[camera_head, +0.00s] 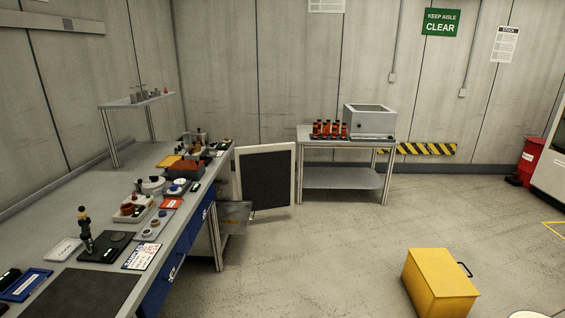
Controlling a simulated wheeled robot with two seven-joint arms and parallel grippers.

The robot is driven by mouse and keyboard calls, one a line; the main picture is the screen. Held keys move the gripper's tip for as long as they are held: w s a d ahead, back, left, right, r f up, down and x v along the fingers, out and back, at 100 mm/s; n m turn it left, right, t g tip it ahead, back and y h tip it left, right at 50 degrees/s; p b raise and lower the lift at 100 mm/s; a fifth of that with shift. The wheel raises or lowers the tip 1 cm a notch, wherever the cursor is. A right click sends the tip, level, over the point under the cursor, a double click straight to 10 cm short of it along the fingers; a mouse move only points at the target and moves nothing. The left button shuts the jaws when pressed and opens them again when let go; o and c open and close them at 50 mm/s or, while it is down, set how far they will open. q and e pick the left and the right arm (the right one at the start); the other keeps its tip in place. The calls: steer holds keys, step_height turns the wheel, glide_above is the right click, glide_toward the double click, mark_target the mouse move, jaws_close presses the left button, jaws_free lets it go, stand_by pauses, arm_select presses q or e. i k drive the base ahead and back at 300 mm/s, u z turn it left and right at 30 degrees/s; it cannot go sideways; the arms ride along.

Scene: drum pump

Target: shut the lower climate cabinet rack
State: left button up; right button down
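A cabinet door (265,178), white-framed with a dark inner panel, stands open beside the far end of the long workbench. A flat grey rack (236,213) sticks out low beside this door, near the bench leg. I take it for the lower climate cabinet rack. The cabinet's inside is mostly hidden behind the bench, so I cannot tell how far out the rack is or see any other rack. Neither of my grippers is in view.
The long workbench (75,236) fills the left, with tools and trays on it. A metal table (343,178) carries orange-red items (328,129) and a grey box (370,119). A yellow box (438,285) stands on the floor at right. The floor between is clear.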

mark_target(241, 211)
steer(key=z, duration=0.4)
steer(key=i, duration=2.3)
steer(key=u, duration=0.45)
steer(key=i, duration=1.95)
steer(key=u, duration=1.3)
steer(key=i, duration=0.55)
steer(key=u, duration=0.3)
